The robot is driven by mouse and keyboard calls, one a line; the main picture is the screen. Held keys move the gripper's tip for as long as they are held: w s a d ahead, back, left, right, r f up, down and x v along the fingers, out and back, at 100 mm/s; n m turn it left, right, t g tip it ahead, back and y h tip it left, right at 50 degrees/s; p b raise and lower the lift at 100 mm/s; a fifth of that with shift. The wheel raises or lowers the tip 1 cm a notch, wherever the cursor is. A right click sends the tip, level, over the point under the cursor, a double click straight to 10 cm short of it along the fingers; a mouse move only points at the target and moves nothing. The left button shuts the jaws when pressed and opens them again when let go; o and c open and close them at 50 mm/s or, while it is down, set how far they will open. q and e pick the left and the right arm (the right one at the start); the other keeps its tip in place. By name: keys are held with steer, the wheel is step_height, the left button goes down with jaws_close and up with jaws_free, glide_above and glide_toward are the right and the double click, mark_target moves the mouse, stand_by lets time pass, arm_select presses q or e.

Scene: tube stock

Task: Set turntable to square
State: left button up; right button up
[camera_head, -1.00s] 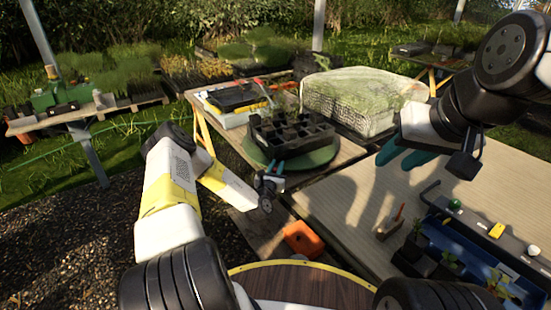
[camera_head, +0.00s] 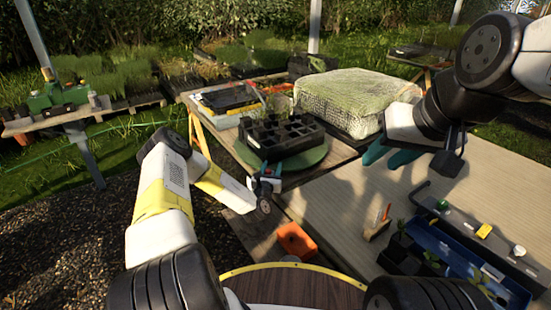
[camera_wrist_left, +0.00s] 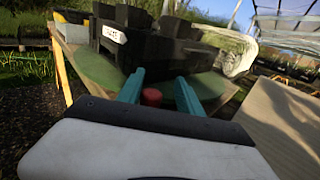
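The turntable (camera_head: 318,156) is a green disc at the near left corner of the back table. A black multi-cell tray (camera_head: 282,139) sits on it, turned at an angle to the table edges. In the left wrist view the disc (camera_wrist_left: 98,68) shows under the tray (camera_wrist_left: 160,50), which has a white label. My left gripper (camera_head: 266,178) is at the disc's near edge. Its teal fingers (camera_wrist_left: 160,90) are apart, with a red knob (camera_wrist_left: 151,97) between them and gaps visible on both sides. My right gripper (camera_head: 388,157) hangs over the front bench, fingers apart and empty.
A mesh-covered block (camera_head: 355,95) stands right of the turntable, and a shallow box with a black tray (camera_head: 228,98) behind it at left. An orange container (camera_head: 298,241) lies below my left gripper. A blue planter (camera_head: 470,270) and a brush (camera_head: 378,224) occupy the front bench.

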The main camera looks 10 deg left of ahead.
arm_select(q)
steer(key=shift+a, duration=0.2)
steer(key=shift+s, duration=0.35)
steer(key=s, duration=0.7)
steer(key=shift+a, duration=0.2)
steer(key=shift+s, duration=0.1)
